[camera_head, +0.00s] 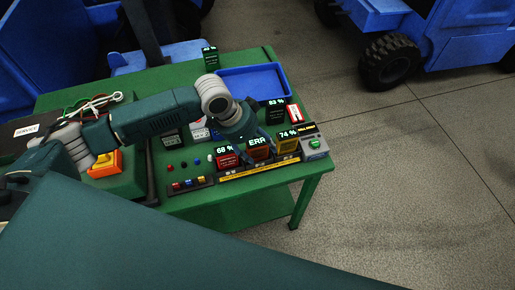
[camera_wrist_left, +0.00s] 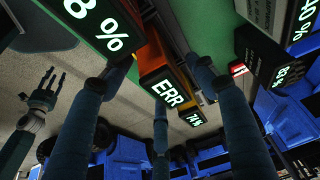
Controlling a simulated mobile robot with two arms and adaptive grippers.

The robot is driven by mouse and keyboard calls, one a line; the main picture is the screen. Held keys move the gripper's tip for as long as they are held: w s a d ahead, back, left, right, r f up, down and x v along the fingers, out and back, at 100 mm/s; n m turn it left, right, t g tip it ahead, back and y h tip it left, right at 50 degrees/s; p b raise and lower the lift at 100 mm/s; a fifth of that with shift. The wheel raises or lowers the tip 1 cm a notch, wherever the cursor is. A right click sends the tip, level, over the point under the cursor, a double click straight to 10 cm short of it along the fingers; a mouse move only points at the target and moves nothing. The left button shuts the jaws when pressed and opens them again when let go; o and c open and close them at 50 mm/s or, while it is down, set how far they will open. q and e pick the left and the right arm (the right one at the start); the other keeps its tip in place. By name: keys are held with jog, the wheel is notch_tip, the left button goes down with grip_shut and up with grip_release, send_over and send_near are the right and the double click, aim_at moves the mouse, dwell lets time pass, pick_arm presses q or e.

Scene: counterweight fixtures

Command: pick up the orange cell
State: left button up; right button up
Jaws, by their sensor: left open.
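The orange cell (camera_head: 260,153) shows ERR on its display and stands in a row at the table's front right, between a red cell (camera_head: 228,161) reading 68 % and a yellow cell (camera_head: 288,146) reading 74 %. My left gripper (camera_head: 255,139) is open just above the orange cell. In the left wrist view, its fingers spread around the orange cell (camera_wrist_left: 155,56), with gaps showing beside it; contact cannot be told. The right gripper (camera_wrist_left: 44,98) shows small at the left of the left wrist view, empty, its fingers apart.
A black cell (camera_head: 276,116) reading 83 % stands behind the row. An empty-looking blue tray (camera_head: 250,72) lies farther back. A grey box with a green button (camera_head: 315,146) sits at the row's right end. Small coloured buttons (camera_head: 188,183) lie left. The green table's edge (camera_head: 318,172) is close.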

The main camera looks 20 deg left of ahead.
pick_arm(q)
jog(key=shift+c, duration=0.2)
jog(key=c, duration=1.3)
grip_shut()
jog(key=shift+r, duration=0.1)
